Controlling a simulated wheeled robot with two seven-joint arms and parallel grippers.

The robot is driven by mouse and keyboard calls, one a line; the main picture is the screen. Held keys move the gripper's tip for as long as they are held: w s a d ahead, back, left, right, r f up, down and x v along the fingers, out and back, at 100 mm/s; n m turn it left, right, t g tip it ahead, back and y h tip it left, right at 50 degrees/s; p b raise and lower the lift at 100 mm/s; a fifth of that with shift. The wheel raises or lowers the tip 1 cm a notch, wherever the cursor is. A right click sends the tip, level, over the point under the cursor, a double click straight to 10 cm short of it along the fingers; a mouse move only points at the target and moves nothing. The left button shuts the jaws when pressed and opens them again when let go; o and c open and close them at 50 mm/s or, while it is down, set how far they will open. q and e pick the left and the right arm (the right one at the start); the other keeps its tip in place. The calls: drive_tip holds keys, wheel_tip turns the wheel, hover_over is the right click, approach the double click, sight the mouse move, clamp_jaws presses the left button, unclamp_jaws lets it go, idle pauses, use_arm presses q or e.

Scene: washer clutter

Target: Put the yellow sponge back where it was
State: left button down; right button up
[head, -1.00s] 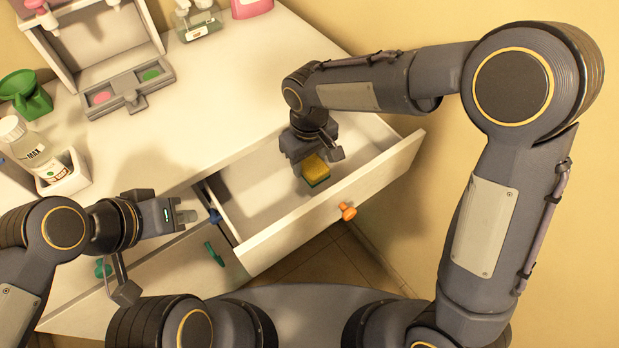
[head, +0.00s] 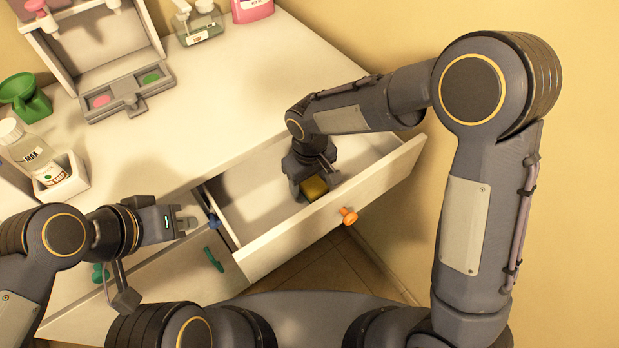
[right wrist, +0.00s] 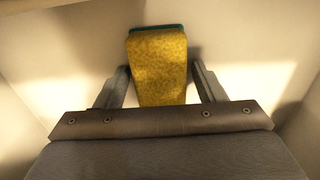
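The yellow sponge (head: 314,187) with a green underside is inside the open drawer (head: 262,248), near its front wall. My right gripper (head: 312,182) reaches down into the drawer over it. In the right wrist view, the sponge (right wrist: 158,65) lies between the two fingers, whose tips (right wrist: 160,72) meet its sides with hardly any gap. My left gripper (head: 190,222) is empty over the counter's front edge and appears open.
The drawer's front has an orange knob (head: 349,215). The white countertop (head: 220,110) is clear in the middle. A pink bottle (head: 252,9) is at the back.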

sight(310, 180)
drive_tip(key=shift+o, duration=0.2)
drive_tip(key=shift+r, duration=0.45)
wheel_tip(310, 180, up, 12)
drive_tip(key=p, duration=0.1)
drive_tip(key=shift+f+p, duration=0.25)
drive_tip(key=shift+p, duration=0.05)
drive_tip(key=s+d+r+m+y, duration=0.1)
drive_tip(key=s+d+r+m, duration=0.2)
drive_tip(key=d, duration=0.6)
drive_tip(key=s+d+r+m+t+y, duration=0.1)
drive_tip(key=s+d+m+t, duration=0.4)
drive_tip(key=s+d, duration=0.6)
drive_tip(key=s+m+y, duration=0.1)
drive_tip(key=s, duration=0.3)
drive_tip(key=shift+d+r+y, duration=0.2)
drive_tip(key=shift+d+y, duration=0.1)
drive_tip(key=shift+d, duration=0.1)
drive_tip(key=shift+r, duration=0.1)
